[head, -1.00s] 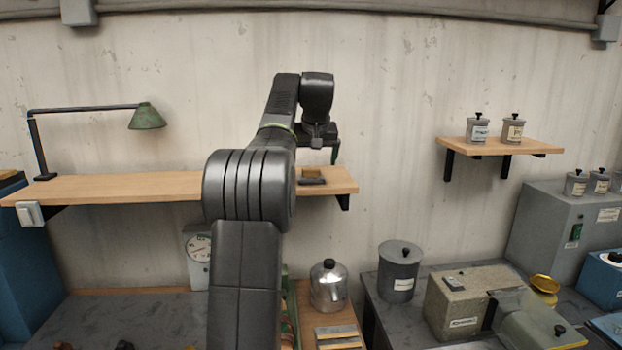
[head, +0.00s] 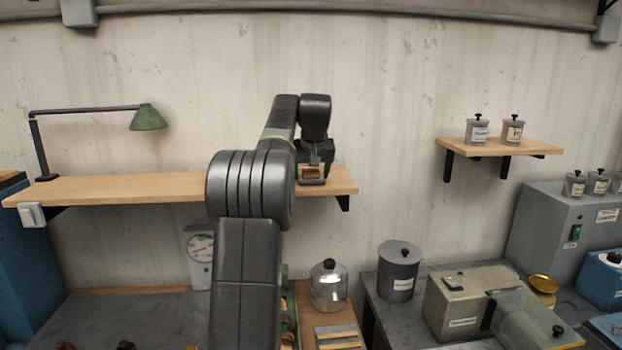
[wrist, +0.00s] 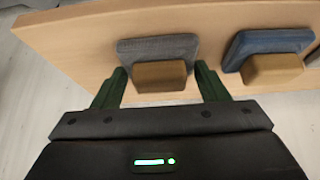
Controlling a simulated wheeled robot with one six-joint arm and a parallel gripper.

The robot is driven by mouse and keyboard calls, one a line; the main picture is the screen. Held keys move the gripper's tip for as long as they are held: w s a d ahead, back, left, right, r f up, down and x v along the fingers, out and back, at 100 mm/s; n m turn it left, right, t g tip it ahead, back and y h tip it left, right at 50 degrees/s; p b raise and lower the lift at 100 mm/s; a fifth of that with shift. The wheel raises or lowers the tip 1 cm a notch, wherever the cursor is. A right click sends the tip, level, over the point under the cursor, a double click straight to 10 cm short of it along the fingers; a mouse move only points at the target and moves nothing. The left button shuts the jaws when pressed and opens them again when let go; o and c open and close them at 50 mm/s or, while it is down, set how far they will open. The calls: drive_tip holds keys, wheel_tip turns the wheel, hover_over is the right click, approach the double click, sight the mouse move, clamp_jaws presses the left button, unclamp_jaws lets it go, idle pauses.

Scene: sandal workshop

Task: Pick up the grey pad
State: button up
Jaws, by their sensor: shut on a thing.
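The grey pad (wrist: 158,46) lies on the wooden shelf in the wrist view, with a tan block (wrist: 160,76) as its grip. My gripper (wrist: 161,68) is at this pad, its two green fingers on either side of the block, shut on it. In the head view the grey pad (head: 312,182) shows as a dark flat piece near the right end of the shelf, under my gripper (head: 314,170). My gripper partly covers it there.
A blue pad (wrist: 270,43) with a similar tan block lies close to the right on the shelf (head: 130,187) in the wrist view. A green lamp (head: 147,118) stands at the shelf's left end. The wall stands close behind.

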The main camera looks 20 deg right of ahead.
sight(311, 169)
drive_tip(key=shift+r, duration=0.15)
drive_tip(key=shift+r, duration=4.8)
drive_tip(key=o, duration=0.3)
drive_tip(key=shift+c, duration=1.1)
